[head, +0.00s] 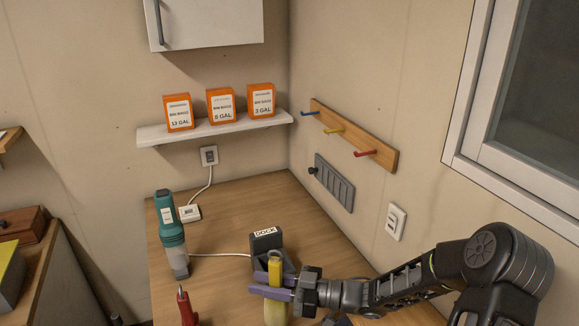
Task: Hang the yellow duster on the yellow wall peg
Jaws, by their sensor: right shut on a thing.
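The yellow duster (274,312) stands upright near the bottom middle of the head view. My right gripper (272,283) comes in from the right and is shut on it, its purple fingers on either side. The duster's lower end is cut off by the picture's edge, so I cannot tell whether it touches the counter. The yellow wall peg (333,130) is the middle one on a wooden rail (384,153) on the right wall, and it is bare. The gripper is below the peg and well apart from it. My left gripper is not in view.
A blue peg (309,113) and red peg (366,153) flank the yellow one. Below hangs a grey slotted panel (335,184). A black dock (267,242) stands just behind the duster. A teal hand vacuum (170,232) and red-handled tool (186,307) stand left.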

